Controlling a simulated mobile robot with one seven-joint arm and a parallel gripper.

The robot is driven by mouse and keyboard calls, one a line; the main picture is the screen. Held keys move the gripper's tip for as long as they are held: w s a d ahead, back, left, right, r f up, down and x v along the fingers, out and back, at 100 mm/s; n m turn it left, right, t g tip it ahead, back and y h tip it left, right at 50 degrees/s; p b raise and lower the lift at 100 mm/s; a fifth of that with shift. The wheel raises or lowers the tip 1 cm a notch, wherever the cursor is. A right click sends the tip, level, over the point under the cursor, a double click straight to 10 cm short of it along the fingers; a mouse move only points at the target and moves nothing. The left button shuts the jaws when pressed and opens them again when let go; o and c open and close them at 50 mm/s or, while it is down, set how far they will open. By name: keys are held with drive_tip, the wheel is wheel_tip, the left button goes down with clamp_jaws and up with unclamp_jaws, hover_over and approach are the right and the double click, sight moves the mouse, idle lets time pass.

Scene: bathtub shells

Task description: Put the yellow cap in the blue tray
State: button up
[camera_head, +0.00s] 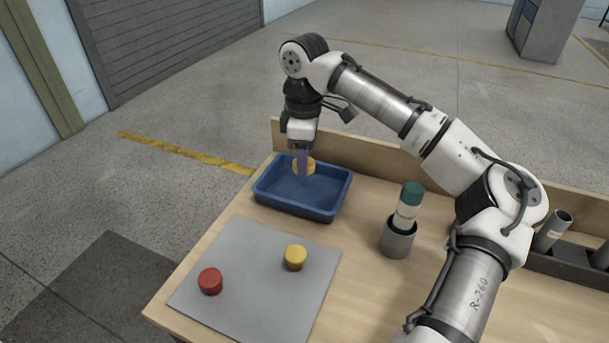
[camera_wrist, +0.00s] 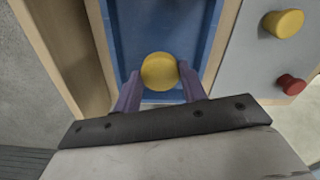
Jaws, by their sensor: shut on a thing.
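A yellow cap (camera_wrist: 159,72) is held between the purple fingers of my gripper (camera_wrist: 160,88). In the head view the held cap (camera_head: 306,166) shows partly behind my gripper (camera_head: 303,164), over the far part of the blue tray (camera_head: 325,212). The tray (camera_wrist: 118,30) also lies below the cap in the wrist view. Whether the cap touches the tray floor I cannot tell. A second yellow cap (camera_head: 296,257) sits on the grey mat, and it shows at the upper right of the wrist view (camera_wrist: 284,23).
A red cap (camera_head: 210,281) stands on the grey mat (camera_head: 245,316). A teal-capped bottle (camera_head: 409,205) stands in a grey cup (camera_head: 397,240) right of the tray. A wooden ledge (camera_head: 390,162) runs along the table's back edge. A dark rack (camera_head: 570,270) is at the right.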

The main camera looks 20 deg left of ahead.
drive_tip(key=shift+f, duration=2.8)
drive_tip(key=o, duration=1)
drive_tip(key=shift+c, duration=0.2)
wheel_tip(320, 180, up, 12)
drive_tip(key=shift+r, duration=0.1)
